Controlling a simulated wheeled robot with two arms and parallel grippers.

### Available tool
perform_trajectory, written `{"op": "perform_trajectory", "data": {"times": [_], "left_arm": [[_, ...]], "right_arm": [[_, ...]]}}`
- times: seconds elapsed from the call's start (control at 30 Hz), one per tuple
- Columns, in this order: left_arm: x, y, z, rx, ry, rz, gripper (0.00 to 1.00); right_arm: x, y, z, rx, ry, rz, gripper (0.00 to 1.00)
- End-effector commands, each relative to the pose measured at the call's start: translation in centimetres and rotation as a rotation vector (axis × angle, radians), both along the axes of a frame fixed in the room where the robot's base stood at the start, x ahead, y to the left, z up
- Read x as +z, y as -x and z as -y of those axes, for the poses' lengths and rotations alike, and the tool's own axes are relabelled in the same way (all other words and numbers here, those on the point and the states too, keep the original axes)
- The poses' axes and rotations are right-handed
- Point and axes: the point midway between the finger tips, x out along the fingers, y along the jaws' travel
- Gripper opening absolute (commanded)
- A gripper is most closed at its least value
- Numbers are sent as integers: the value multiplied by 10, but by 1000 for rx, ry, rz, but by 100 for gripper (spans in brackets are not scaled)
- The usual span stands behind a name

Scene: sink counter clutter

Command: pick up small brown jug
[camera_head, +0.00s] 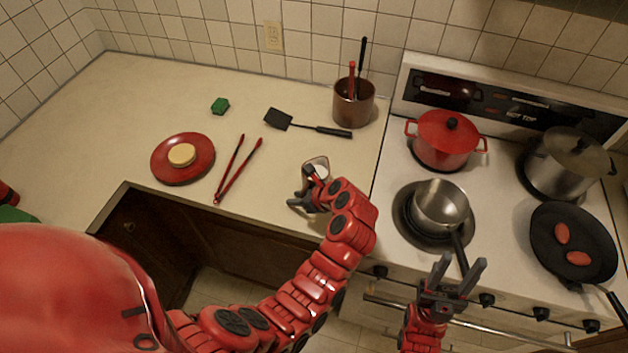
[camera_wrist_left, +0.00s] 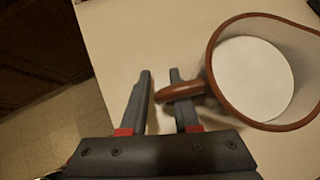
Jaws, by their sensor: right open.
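The small jug (camera_head: 317,163), pale with a brown rim and handle, stands on the counter, partly hidden by my left gripper (camera_head: 304,197) in the head view. In the left wrist view the jug (camera_wrist_left: 262,80) is at the right, with a white inside. Its brown handle (camera_wrist_left: 180,92) crosses in front of the right finger, and its end lies over the gap between the fingers. My left gripper (camera_wrist_left: 160,75) is open, with a narrow gap between its fingers. My right gripper (camera_head: 462,263) is open and empty in front of the stove.
Red tongs (camera_head: 238,172), a black spatula (camera_head: 305,125), a red plate (camera_head: 183,159) and a brown utensil pot (camera_head: 352,103) are on the counter. The stove at right holds a red pot (camera_head: 447,139), a saucepan (camera_head: 440,204) and a frying pan (camera_head: 572,245).

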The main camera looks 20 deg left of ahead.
Motion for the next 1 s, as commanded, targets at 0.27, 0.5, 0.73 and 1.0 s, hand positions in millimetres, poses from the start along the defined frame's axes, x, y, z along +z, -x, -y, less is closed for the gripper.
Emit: {"op": "perform_trajectory", "data": {"times": [0.27, 0.5, 0.73, 1.0], "left_arm": [[1, 0, 0, 0, 1, 1, 0], [0, 0, 1, 0, 2, -1, 0], [0, 0, 1, -1, 2, -1, 0], [-1, 0, 1, -1, 2, -2, 0]], "right_arm": [[1, 0, 0, 0, 0, 0, 50], [0, 0, 0, 0, 0, 0, 50], [0, 0, 0, 0, 0, 0, 50], [0, 0, 0, 0, 0, 0, 50]]}}
